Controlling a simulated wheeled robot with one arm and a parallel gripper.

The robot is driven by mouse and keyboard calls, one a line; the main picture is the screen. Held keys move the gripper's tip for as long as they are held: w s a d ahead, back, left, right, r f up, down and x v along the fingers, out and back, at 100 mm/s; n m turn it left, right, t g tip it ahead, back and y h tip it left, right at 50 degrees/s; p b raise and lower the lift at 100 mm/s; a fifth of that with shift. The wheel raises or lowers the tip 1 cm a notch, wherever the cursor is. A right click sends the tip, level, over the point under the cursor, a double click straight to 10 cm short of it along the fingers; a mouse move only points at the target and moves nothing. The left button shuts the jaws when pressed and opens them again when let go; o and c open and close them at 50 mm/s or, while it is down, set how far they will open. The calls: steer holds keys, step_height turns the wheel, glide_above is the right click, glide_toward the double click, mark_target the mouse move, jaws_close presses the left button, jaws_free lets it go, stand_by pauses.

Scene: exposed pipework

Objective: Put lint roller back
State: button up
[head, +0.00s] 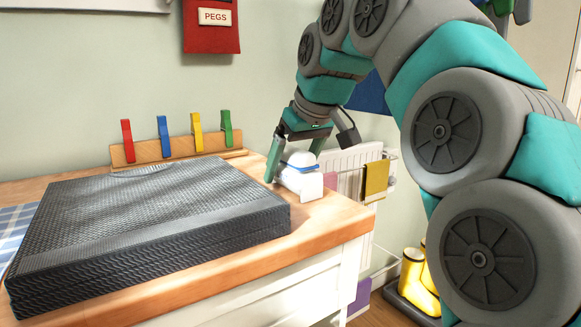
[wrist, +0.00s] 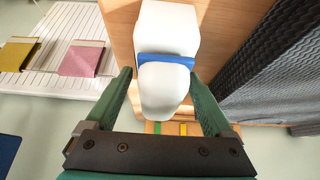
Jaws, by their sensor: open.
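A white object with a blue band (head: 300,180) stands on the right end of the wooden countertop. It may be the lint roller, its holder or both; I cannot tell. In the wrist view the same white object (wrist: 168,92) shows a squarish part and a rounded part, with the blue band (wrist: 166,59) across between them. My gripper (head: 296,160) is open and points down over it. In the wrist view the fingers of my gripper (wrist: 158,76) are on either side of the rounded part, with visible gaps. Contact is not visible.
A dark textured case (head: 150,215) covers much of the countertop (head: 325,222) left of the white object. Behind it is a wooden rack (head: 180,147) with coloured pegs. A radiator (head: 345,162) with hanging cloths (head: 376,180) is beyond the right edge. Yellow boots (head: 420,285) stand below.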

mark_target(310, 154)
steer(key=p+v, duration=0.3)
steer(key=v, duration=0.8)
steer(key=shift+w+r+p, duration=0.1)
steer(key=shift+p, duration=0.2)
steer(key=shift+s+d+r+p, duration=0.1)
steer(key=shift+s+r+p, duration=0.15)
steer(key=shift+r+p, duration=0.1)
